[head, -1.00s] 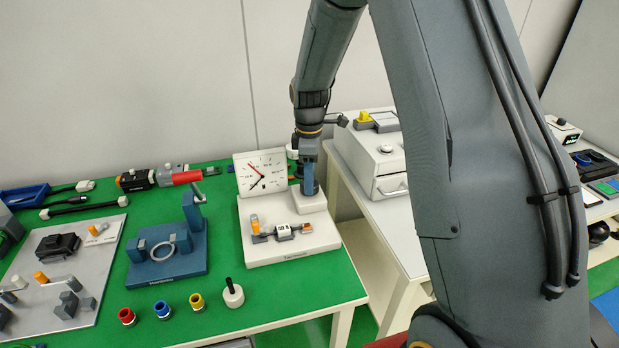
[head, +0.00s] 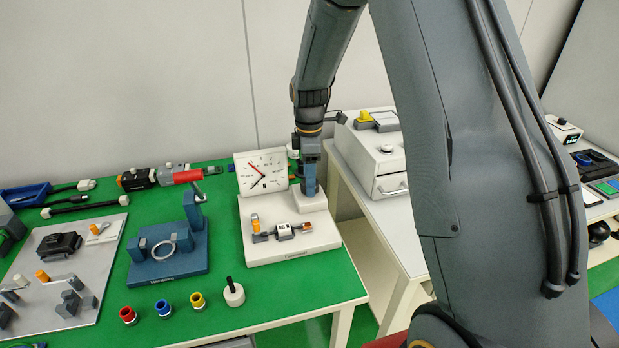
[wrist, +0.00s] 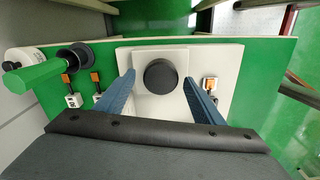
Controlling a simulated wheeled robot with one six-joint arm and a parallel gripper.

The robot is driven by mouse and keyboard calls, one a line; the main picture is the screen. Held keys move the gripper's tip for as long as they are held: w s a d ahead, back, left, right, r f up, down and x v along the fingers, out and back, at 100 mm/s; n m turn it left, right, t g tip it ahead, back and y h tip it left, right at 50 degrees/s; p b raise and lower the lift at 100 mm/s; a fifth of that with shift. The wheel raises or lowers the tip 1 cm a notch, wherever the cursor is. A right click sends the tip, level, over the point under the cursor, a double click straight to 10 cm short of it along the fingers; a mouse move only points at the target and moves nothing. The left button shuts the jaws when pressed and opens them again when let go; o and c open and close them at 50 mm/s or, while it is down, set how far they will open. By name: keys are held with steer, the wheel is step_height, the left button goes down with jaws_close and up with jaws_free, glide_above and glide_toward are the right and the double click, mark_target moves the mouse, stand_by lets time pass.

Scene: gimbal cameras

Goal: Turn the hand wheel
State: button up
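A dark round knob (wrist: 161,76), which I take for the hand wheel, sits on a white raised block (head: 311,199) of the white instrument base (head: 300,253). My gripper (wrist: 160,84) points down over it in the wrist view, with a blue finger on each side. The fingers are apart, with visible gaps to the knob. In the head view my gripper (head: 309,183) is over the block and hides the knob. A square white dial (head: 261,171) with a red and a dark needle stands behind the base's left part.
A small device with an orange part (head: 282,232) lies on the base. A blue fixture (head: 167,262) with a ring is to the left on the green table. Coloured cups and a white weight (head: 233,293) are in front. A white box (head: 376,168) stands right.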

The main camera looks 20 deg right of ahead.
step_height(320, 180, up, 8)
steer(key=shift+f+b, duration=0.1)
steer(key=shift+b, duration=0.85)
steer(key=s+f+m+t, duration=0.1)
steer(key=s+f+m, duration=0.1)
steer(key=s+m, duration=1.3)
steer(key=s, duration=1)
steer(key=shift+f+m, duration=0.15)
steer(key=shift+m, duration=0.25)
steer(key=shift+w+d, duration=0.1)
